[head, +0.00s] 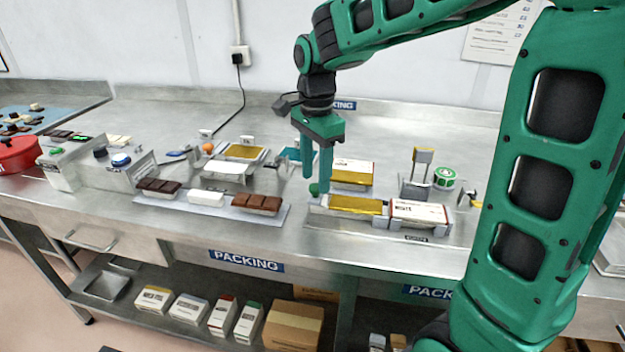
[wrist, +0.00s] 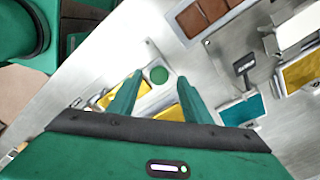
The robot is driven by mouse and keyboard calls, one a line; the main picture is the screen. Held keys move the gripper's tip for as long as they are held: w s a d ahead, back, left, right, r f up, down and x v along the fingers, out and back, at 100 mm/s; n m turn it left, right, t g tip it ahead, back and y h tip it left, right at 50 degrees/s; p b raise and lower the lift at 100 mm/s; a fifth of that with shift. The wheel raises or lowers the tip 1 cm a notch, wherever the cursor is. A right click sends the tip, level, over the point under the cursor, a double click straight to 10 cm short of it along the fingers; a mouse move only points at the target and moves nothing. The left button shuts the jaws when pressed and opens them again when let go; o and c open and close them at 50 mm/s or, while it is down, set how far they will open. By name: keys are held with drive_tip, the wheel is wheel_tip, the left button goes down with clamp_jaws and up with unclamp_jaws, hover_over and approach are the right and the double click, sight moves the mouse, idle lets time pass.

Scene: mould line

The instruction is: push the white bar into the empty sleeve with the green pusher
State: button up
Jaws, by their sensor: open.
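My gripper (head: 317,183) is open and points down over the left end of the packing fixture (head: 330,222). The green pusher knob (head: 314,188) shows between its fingertips; in the wrist view the knob (wrist: 158,74) also lies between the two fingers. I cannot tell whether they touch it. A gold-wrapped bar (head: 356,205) lies in the channel right of the knob, with a white printed sleeve (head: 415,212) at the channel's right end. The sleeve's inside is hidden. A bare white bar (head: 207,198) lies on the tray to the left; I cannot tell whether the gold wrap covers another.
The tray also holds a dark bar (head: 158,187) and a brown bar (head: 257,202). Behind the channel lies a gold and white pack (head: 352,172). A green-topped round container (head: 444,178) stands behind the sleeve. A teal item (wrist: 243,110) lies near my gripper.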

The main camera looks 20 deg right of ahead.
drive_tip(key=shift+f, duration=0.95)
